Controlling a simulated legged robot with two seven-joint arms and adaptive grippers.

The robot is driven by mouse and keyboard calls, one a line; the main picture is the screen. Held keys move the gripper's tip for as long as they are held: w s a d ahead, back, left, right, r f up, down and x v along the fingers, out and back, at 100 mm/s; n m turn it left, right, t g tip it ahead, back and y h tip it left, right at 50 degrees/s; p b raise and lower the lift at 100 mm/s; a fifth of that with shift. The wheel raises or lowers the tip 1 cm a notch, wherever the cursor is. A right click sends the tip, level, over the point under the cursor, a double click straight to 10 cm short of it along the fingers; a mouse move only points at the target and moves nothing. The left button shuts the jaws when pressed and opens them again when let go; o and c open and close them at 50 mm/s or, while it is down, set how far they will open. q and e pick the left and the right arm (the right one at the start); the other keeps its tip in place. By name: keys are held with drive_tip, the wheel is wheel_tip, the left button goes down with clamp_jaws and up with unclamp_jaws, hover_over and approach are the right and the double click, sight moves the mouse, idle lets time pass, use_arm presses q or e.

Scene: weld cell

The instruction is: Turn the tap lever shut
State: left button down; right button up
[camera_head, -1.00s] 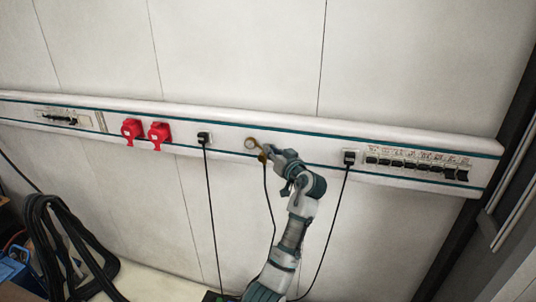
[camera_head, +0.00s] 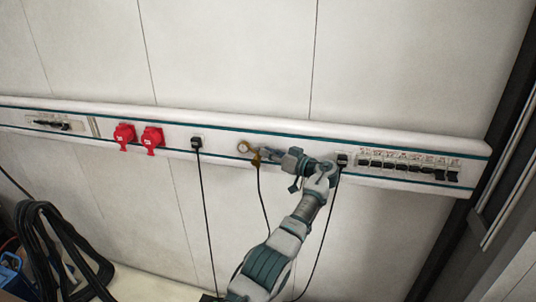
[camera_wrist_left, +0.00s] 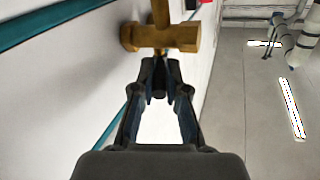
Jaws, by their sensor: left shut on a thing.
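The brass tap (camera_head: 243,147) is on the white wall trunking, between a black plug and the right-hand sockets. Its brass body (camera_wrist_left: 165,37) fills the top of the left wrist view, close to the wall. My left gripper (camera_head: 262,156) is at the tap's right side, its arm coming up from below. In the left wrist view my left gripper (camera_wrist_left: 158,76) has its fingertips together at the brass part, shut on the tap lever. The lever is mostly hidden between the fingers. My right gripper is not in view.
Two red sockets (camera_head: 138,137) and a black plug (camera_head: 196,143) sit left of the tap. Another black plug (camera_head: 343,160) and a row of breakers (camera_head: 410,165) are to the right. Black cables hang below the trunking. The wall above is clear.

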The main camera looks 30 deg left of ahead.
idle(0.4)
use_arm(q)
drive_tip(key=c, duration=1.2)
unclamp_jaws()
drive_tip(key=shift+w+f, duration=0.1)
drive_tip(key=shift+w+d, duration=0.1)
drive_tip(key=shift+w, duration=0.05)
drive_tip(key=d, duration=0.7)
drive_tip(key=shift+s+d, duration=0.4)
drive_tip(key=shift+s, duration=0.05)
